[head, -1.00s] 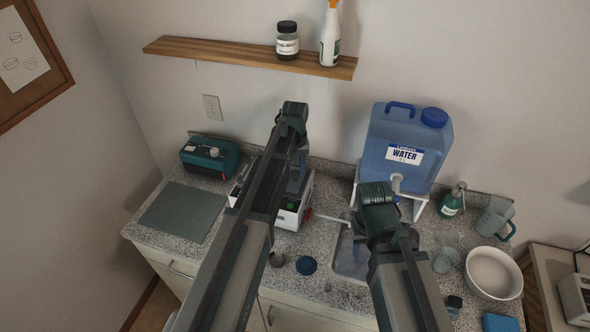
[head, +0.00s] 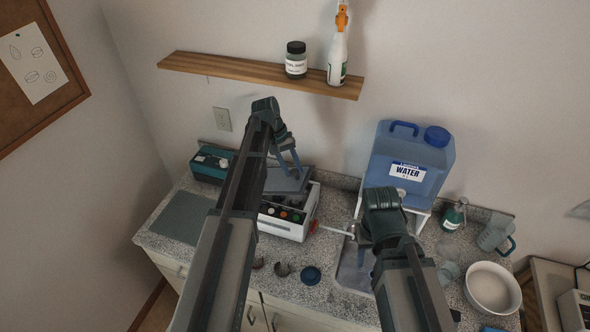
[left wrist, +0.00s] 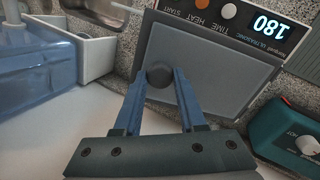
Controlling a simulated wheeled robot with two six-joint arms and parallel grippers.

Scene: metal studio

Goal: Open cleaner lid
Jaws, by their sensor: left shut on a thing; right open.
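The white ultrasonic cleaner (head: 286,226) stands on the counter, with coloured buttons along its front. In the left wrist view the lid (left wrist: 195,40) shows a round dark knob (left wrist: 159,74), beside a panel reading 180. My left gripper (head: 290,168) is shut on the knob, which shows between its fingers in the left wrist view (left wrist: 160,90). My right gripper (head: 363,258) is open and empty, above the sink area.
A blue water jug (head: 410,160) on a white stand is right of the cleaner. A teal device (head: 211,163) and a grey mat (head: 187,218) are left. A shelf (head: 250,73) with bottles hangs above. A white bowl (head: 492,288) stands at the right.

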